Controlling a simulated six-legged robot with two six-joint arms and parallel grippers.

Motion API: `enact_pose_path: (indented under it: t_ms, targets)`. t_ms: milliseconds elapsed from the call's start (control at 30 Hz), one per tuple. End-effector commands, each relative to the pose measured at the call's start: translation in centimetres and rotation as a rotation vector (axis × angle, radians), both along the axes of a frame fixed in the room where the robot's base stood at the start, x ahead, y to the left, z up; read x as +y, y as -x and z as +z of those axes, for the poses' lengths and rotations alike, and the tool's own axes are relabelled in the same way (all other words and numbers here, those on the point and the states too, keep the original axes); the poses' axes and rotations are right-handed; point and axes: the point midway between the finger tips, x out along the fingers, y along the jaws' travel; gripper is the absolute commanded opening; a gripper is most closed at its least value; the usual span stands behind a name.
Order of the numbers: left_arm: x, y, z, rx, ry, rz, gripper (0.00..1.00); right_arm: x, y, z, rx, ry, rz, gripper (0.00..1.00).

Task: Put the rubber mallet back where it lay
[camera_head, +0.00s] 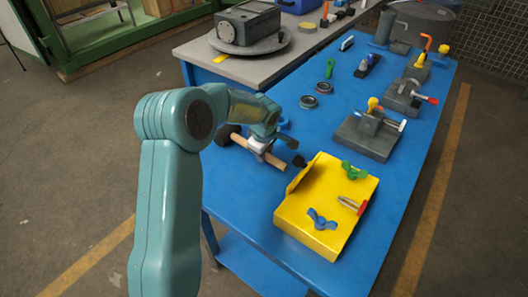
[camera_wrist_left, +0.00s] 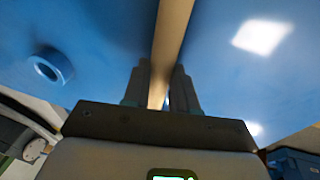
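The rubber mallet has a black head (camera_head: 228,133) and a light wooden handle (camera_head: 270,160). It is at the left edge of the blue table, with the head toward the left. My left gripper (camera_head: 259,147) is across the handle. In the left wrist view the handle (camera_wrist_left: 172,40) runs between the two dark fingers (camera_wrist_left: 160,88), which are closed on it. I cannot tell whether the mallet touches the table or hangs just above it. My right gripper does not show.
A yellow tray (camera_head: 290,218) with clamp-like parts stands just right of the mallet. Grey fixtures (camera_head: 368,136) line the table's right side. A blue ring (camera_wrist_left: 50,67) shows in the wrist view. Blue table (camera_head: 275,95) is bare between them.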

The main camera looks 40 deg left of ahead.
Motion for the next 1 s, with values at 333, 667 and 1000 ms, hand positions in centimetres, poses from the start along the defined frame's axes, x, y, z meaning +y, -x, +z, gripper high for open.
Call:
enact_pose_path:
  t_ms: [333, 667, 1000]
  targets:
    - [0.0, 0.0, 0.0, 0.001, 0.0, 0.0, 0.52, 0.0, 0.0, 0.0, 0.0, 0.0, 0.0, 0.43]
    - [-0.3, 0.2, 1.7, -0.004, -0.001, 0.0, 0.52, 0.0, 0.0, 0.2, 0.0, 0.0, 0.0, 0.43]
    - [-1.6, 1.7, 9.2, -0.003, 0.0, -0.002, 0.52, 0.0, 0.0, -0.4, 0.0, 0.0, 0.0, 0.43]
